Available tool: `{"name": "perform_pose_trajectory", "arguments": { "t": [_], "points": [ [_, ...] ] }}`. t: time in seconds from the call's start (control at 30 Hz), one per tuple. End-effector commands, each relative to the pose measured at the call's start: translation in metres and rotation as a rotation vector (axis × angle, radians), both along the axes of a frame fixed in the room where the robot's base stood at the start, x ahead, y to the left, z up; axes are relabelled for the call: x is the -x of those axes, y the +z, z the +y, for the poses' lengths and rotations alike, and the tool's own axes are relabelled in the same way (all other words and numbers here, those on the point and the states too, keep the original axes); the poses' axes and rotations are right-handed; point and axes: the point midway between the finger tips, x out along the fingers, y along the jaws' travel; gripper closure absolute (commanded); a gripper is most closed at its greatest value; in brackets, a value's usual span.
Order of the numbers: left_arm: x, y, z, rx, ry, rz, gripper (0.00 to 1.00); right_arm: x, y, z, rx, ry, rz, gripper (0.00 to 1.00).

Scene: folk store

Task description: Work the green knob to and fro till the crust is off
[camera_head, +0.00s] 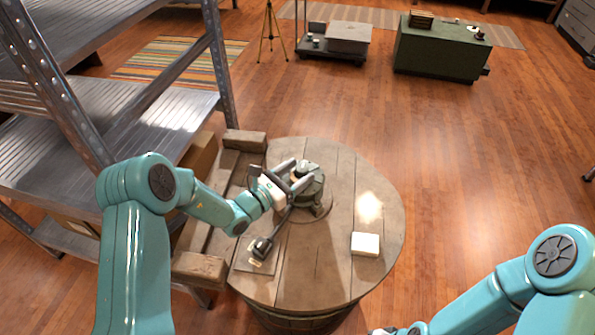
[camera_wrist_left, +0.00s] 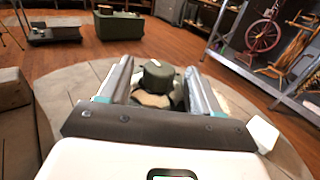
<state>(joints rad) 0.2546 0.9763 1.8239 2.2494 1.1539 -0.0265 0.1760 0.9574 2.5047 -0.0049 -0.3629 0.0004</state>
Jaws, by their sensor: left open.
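The green knob (camera_wrist_left: 157,75) is a dark green, round-topped piece with a pale mark on top. It stands on a device on the round wooden barrel top (camera_head: 345,245); in the head view the device (camera_head: 312,188) is partly hidden by my gripper. My left gripper (camera_head: 298,172) is open, with its two fingers on either side of the knob. In the left wrist view the fingers (camera_wrist_left: 157,84) flank the knob, with the knob between them; I cannot tell whether they touch it. Crust cannot be made out. My right arm enters at the lower right, but its fingertips are not clearly visible.
A dark-headed tool (camera_head: 262,247) lies at the barrel's left front, and a white block (camera_head: 365,244) sits at its right. A metal shelf (camera_head: 150,115) and wooden beams (camera_head: 200,266) crowd the left side. Open wooden floor lies right of the barrel.

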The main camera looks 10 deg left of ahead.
Motion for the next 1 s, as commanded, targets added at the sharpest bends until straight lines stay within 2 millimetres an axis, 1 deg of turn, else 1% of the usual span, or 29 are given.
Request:
{"name": "perform_pose_trajectory", "arguments": {
  "t": [0.1,0.3,0.33,0.37,0.4,0.5,0.77,1.0],
  "points": [
    [-0.004,0.0,-0.002,0.001,0.0,-0.001,0.37,0.0,0.0,0.0,0.0,0.0,0.0,0.57],
    [-0.004,0.0,-0.002,0.0,0.0,0.0,0.37,0.0,0.0,0.0,0.0,0.0,0.0,0.57],
    [-0.004,0.0,-0.002,0.0,0.0,0.0,0.4,0.0,0.0,0.0,0.0,0.0,0.0,0.57],
    [-0.004,0.0,-0.002,0.0,0.0,0.0,0.5,0.0,0.0,0.0,0.0,0.0,0.0,0.57],
    [-0.004,0.0,-0.002,0.0,0.0,0.0,0.63,0.0,0.0,0.0,0.0,0.0,0.0,0.57],
    [-0.004,0.0,-0.002,0.0,0.0,0.0,0.93,0.0,0.0,0.0,0.0,0.0,0.0,0.57],
    [-0.004,-0.001,-0.001,-0.002,-0.017,-0.001,0.93,0.0,-0.003,0.0,0.0,0.0,0.0,0.57],
    [-0.006,-0.004,0.001,-0.004,-0.119,-0.004,0.93,0.0,-0.018,0.0,0.0,0.0,0.0,0.57]
  ]
}}
